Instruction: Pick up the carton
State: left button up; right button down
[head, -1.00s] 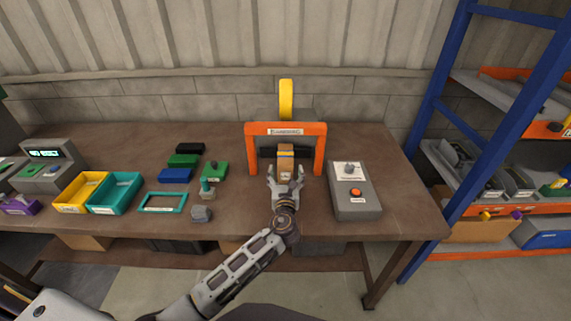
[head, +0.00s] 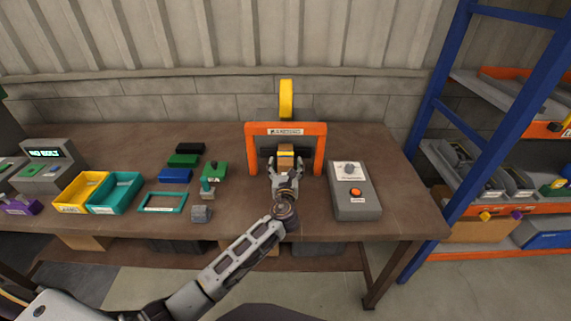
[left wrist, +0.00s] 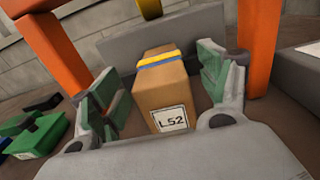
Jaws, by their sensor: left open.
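The carton (left wrist: 163,92) is a small brown box with a yellow and blue band round its upper part and a white label reading L52. It stands upright on the bench under the orange frame; in the head view its top (head: 286,152) shows just beyond my left gripper (head: 286,165). In the left wrist view my left gripper (left wrist: 162,95) is open, with one green-padded finger on each side of the carton. Gaps show between the pads and the carton. My right gripper is not in view.
The orange frame (head: 251,150) stands around the carton's spot, its posts close to both fingers. A grey box with an orange button (head: 356,205) is to the right. Yellow (head: 80,191) and teal (head: 115,192) bins and small coloured blocks lie to the left.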

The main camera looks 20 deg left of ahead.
aim_at(285, 157)
pick_arm(q)
jog(key=x, duration=0.3)
jog(key=shift+w+a, duration=0.1)
jog(key=shift+w, duration=0.1)
jog(key=shift+w+a, duration=0.15)
jog(key=shift+w, duration=0.25)
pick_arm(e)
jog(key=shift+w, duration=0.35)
pick_arm(q)
jog(key=shift+r, duration=0.1)
jog(key=c, duration=1.5)
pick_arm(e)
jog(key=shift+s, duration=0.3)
pick_arm(q)
jog(key=shift+r, duration=0.15)
jog(key=shift+c, duration=0.2)
